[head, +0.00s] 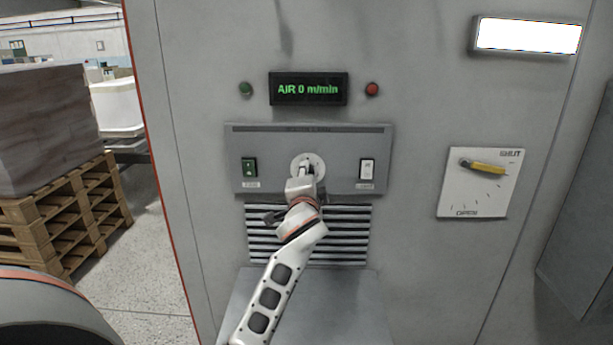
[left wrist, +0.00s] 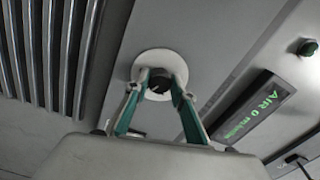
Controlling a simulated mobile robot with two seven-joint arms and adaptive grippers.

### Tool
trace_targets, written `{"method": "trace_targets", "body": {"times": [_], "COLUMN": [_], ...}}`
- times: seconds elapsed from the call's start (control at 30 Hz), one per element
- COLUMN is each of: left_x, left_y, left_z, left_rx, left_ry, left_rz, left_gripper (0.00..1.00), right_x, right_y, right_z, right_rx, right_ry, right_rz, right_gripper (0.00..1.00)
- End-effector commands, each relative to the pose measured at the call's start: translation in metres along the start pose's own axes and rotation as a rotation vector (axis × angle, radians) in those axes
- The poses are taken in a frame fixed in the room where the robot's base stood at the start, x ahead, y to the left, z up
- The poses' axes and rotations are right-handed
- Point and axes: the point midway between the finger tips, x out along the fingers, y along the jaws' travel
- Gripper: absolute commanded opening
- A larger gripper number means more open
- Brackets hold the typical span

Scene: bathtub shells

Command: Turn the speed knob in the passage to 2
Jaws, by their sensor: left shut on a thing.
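The speed knob sits on a round pale dial (head: 318,160) in the middle of the grey control panel (head: 340,140). In the left wrist view the dark knob (left wrist: 160,80) shows at the centre of its white disc (left wrist: 160,58). My left gripper (head: 306,170) reaches it from below, with its two fingers (left wrist: 158,88) closed on the knob from both sides. The gripper and wrist hide much of the dial in the head view, and its marks cannot be read. The display (head: 308,88) above reads "AIR 0 m/min". My right gripper is not in view.
A green lamp (head: 245,89) and a red lamp (head: 372,89) flank the display. A yellow lever (head: 487,168) sits on a plate to the right. Vent slats (head: 345,240) lie below the panel.

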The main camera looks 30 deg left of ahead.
Motion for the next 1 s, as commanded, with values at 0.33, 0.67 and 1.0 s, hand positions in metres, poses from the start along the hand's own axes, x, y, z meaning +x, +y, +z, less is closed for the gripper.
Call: {"method": "trace_targets", "body": {"times": [0.33,0.67,1.0], "left_x": [0.0,0.0,0.0], "left_y": [0.0008,0.0009,0.0004], "left_z": [0.0,0.0,0.0], "left_rx": [0.089,0.094,0.093], "left_ry": [0.0,0.0,0.0], "left_rz": [0.002,0.002,0.001], "left_gripper": [0.03,0.03,0.41], "right_x": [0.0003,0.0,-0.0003], "right_y": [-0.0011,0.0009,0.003], "right_z": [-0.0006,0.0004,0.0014], "right_rx": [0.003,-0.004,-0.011], "right_ry": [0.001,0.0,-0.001], "right_rz": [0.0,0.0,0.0], "right_gripper": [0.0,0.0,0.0]}}
